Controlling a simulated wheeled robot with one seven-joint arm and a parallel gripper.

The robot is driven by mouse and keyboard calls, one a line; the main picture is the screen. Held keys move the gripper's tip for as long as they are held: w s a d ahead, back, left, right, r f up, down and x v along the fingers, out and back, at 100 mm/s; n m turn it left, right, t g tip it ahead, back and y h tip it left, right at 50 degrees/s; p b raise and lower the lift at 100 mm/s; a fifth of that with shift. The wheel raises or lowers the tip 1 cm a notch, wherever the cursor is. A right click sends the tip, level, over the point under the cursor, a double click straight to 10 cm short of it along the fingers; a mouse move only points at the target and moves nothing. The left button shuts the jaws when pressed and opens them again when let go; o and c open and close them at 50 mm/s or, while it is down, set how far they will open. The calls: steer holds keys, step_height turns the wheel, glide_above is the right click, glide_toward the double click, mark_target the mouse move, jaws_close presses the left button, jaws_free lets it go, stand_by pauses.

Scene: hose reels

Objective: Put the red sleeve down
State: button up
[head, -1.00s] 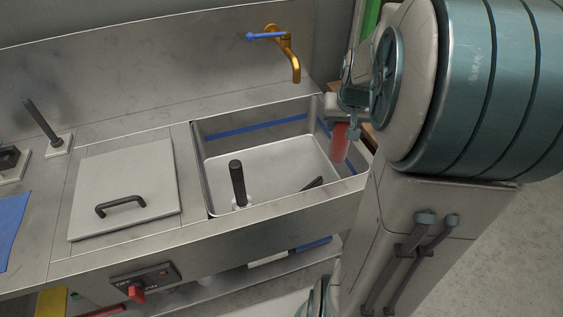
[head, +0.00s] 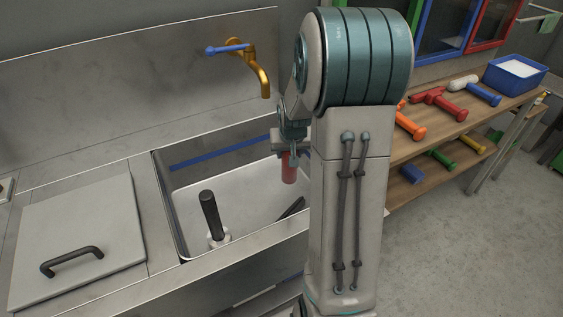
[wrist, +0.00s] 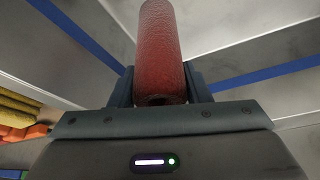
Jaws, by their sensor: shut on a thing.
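The red sleeve (head: 289,168) is a short red cylinder, held upright in the head view over the right part of the steel sink (head: 172,212). My gripper (head: 288,153) is shut on its upper part, and the sleeve hangs below the fingers. In the wrist view the sleeve (wrist: 163,50) stands between my two fingers (wrist: 158,88), with its hollow end toward the camera. Whether its lower end touches anything is not clear. My own arm hides the right side of the sink.
A black-handled tool (head: 211,216) stands in the sink, and a dark object (head: 291,208) lies near its right side. A brass tap (head: 259,75) is behind. A lidded cover (head: 75,235) is left. A wooden shelf (head: 452,115) with coloured tools and a blue bin (head: 515,75) is right.

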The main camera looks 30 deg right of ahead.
steer(key=shift+w+a+x, duration=0.2)
steer(key=shift+x, duration=1.05)
steer(key=shift+w+a+x, duration=0.15)
steer(key=shift+a+x, duration=0.05)
steer(key=shift+x, duration=1.05)
steer(key=shift+w+a+x, duration=0.2)
steer(key=shift+x, duration=1.05)
steer(key=o, duration=1)
steer(key=shift+r, duration=0.15)
